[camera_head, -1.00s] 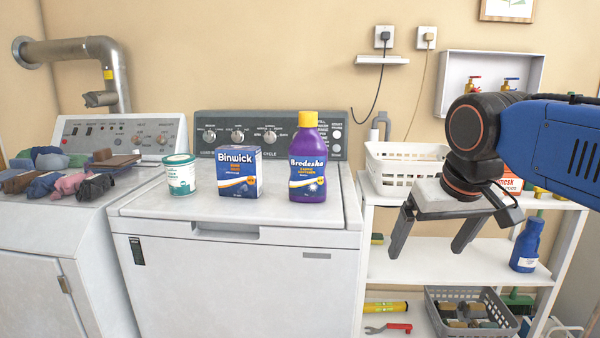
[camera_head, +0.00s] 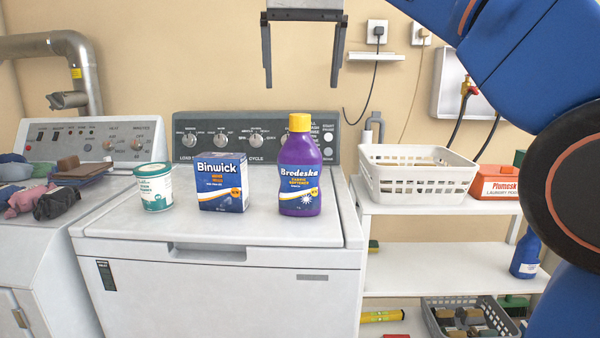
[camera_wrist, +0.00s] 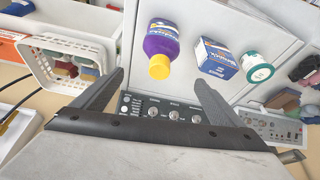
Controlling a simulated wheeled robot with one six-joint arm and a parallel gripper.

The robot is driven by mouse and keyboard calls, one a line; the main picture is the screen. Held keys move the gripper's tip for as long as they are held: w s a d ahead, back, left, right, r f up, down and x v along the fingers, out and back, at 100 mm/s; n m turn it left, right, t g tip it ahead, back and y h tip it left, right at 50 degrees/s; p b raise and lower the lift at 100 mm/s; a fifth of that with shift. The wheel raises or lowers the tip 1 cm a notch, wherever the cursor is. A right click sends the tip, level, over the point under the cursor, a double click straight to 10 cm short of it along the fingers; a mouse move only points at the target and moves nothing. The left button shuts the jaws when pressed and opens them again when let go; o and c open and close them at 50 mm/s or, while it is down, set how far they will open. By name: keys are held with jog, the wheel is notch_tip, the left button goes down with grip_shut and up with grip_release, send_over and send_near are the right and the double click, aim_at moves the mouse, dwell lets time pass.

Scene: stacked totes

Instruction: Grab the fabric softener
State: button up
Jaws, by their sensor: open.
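The fabric softener is a purple bottle (camera_head: 300,172) with a yellow cap, labelled "Brodeska". It stands upright on the white washer lid, to the right of a blue Binwick box (camera_head: 222,182). My gripper (camera_head: 302,84) is open and empty, fingers pointing down, above the bottle in the head view and apart from it. In the wrist view the bottle (camera_wrist: 162,48) lies beyond the open fingertips of my gripper (camera_wrist: 160,82), cap toward the camera. Nothing hides the bottle in either view.
A white and teal tub (camera_head: 154,188) stands left of the box. The washer's control panel (camera_head: 180,150) rises behind. A white basket (camera_head: 415,182) and a red Plumosk box (camera_head: 497,184) sit on the shelf at right.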

aim_at(297, 115)
jog(key=x, duration=1.1)
jog(key=shift+w+a+f, duration=0.25)
jog(key=shift+a+f, duration=0.05)
jog(key=shift+a, duration=0.1)
jog(key=shift+d+x, duration=0.1)
jog(key=shift+x, duration=1.2)
jog(key=shift+d+x, duration=0.15)
jog(key=shift+x, duration=1.15)
jog(key=shift+w, duration=0.1)
